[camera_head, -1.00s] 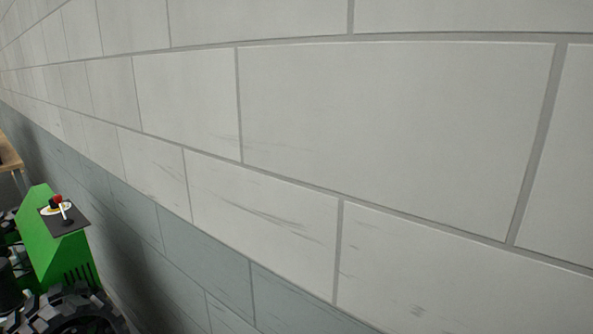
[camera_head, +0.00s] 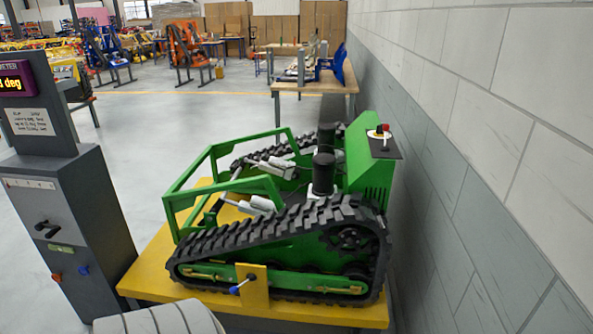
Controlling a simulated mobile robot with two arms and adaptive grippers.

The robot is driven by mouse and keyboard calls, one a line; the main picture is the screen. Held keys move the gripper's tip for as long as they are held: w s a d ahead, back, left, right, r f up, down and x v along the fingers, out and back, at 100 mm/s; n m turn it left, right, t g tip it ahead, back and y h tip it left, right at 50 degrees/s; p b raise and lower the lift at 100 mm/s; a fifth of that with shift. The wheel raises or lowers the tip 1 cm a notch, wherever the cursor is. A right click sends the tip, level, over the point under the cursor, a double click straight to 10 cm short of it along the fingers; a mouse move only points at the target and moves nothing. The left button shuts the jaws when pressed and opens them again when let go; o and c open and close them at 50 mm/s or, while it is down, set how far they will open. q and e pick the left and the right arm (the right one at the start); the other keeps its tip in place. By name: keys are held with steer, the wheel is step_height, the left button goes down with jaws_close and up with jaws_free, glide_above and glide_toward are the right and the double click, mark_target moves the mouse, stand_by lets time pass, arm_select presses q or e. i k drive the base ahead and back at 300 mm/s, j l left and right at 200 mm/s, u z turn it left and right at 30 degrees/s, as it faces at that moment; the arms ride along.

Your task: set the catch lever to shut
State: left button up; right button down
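A small lever with a blue knob (camera_head: 235,290) sits on a yellow plate (camera_head: 258,294) at the near side of a green tracked carrier (camera_head: 352,158). Its short silver rod slants down to the left. It may be the catch lever, but I see no readable label on it. The carrier stands on a yellow platform (camera_head: 150,283) and has black rubber tracks (camera_head: 290,226). Neither of my grippers is in view.
A dark grey console (camera_head: 85,205) with a black handle and a purple display (camera_head: 12,78) stands at the left. A block wall (camera_head: 470,180) runs close along the right. A workbench (camera_head: 312,86) stands behind the carrier. Grey floor (camera_head: 180,125) is open at the back left.

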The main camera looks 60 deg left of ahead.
mark_target(232, 290)
steer(key=u, duration=1.85)
